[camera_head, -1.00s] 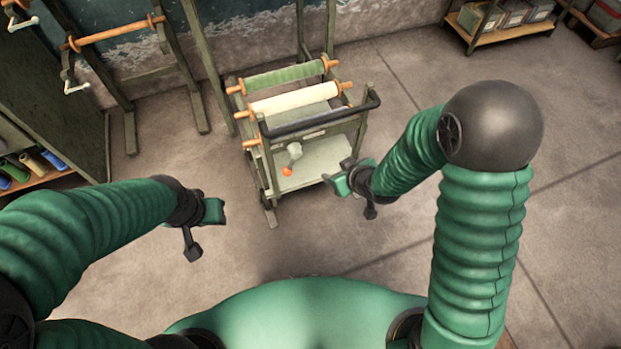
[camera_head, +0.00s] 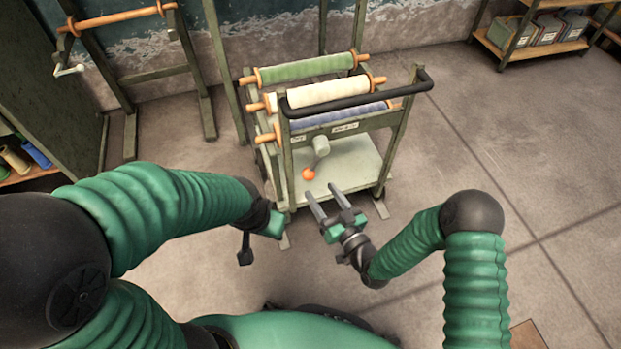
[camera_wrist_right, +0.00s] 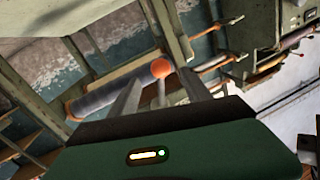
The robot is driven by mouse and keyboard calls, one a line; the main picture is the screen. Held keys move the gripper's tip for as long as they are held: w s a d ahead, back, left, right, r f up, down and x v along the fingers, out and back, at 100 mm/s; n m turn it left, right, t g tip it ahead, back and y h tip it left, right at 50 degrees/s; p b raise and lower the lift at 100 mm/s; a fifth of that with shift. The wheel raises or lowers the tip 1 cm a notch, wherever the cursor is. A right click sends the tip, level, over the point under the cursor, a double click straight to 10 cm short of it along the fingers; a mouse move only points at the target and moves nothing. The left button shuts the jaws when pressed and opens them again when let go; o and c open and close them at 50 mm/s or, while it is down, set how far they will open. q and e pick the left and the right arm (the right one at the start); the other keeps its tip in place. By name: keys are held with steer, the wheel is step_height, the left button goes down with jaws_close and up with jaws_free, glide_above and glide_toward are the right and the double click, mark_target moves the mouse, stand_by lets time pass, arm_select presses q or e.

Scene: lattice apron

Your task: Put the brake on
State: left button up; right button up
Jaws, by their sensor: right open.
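A grey-green cart (camera_head: 393,150) with a black push handle stands ahead of me. A lever with an orange ball knob (camera_head: 308,174) and a pale grey mount (camera_head: 321,147) sits on its near side, above the lower shelf. My right gripper (camera_head: 323,192) is open and empty, its two fingers pointing at the knob from just in front. In the right wrist view the knob (camera_wrist_right: 161,68) shows between the fingertips (camera_wrist_right: 158,86), and contact cannot be made out. My left gripper (camera_head: 268,226) is left of the cart's near corner; its fingers are not clear.
The cart carries a green roll (camera_head: 308,68), a cream roll (camera_head: 328,91) and a blue roll (camera_head: 335,116) on wooden rods. A wooden rack (camera_head: 125,20) stands behind left. Shelves with bins (camera_head: 545,30) stand at the back right. The floor right of the cart is clear.

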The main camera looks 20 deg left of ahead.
mark_target(312, 179)
steer(key=b+x, duration=0.2)
steer(key=x, duration=0.5)
steer(key=shift+w+a+f, duration=0.1)
steer(key=shift+a+f, duration=0.1)
steer(key=shift+w+a+r+b, duration=0.15)
steer(key=shift+w+a+b, duration=0.1)
steer(key=shift+b, duration=0.05)
jaws_close()
stand_by(0.7)
